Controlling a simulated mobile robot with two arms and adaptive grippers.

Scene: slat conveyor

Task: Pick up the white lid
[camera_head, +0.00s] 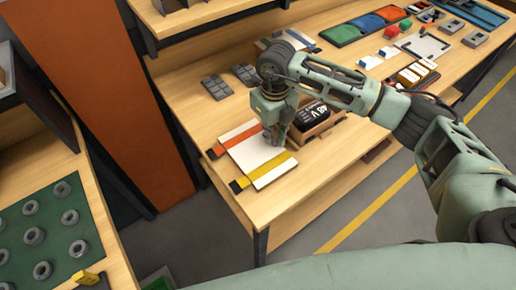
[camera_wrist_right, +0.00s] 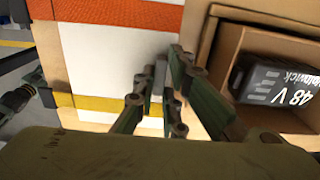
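A flat white panel, which looks like the white lid (camera_head: 246,140), lies on the wooden workbench, crossed by an orange strip (camera_head: 232,134) and a yellow strip (camera_head: 268,170). It also shows in the right wrist view (camera_wrist_right: 100,65).
An open box with a black 48 V battery (camera_head: 313,115) stands right beside the gripper. Grey blocks (camera_head: 217,87) lie behind the panel, and coloured trays (camera_head: 368,23) at the back right. A green board with grey rings (camera_head: 30,236) lies on the left table.

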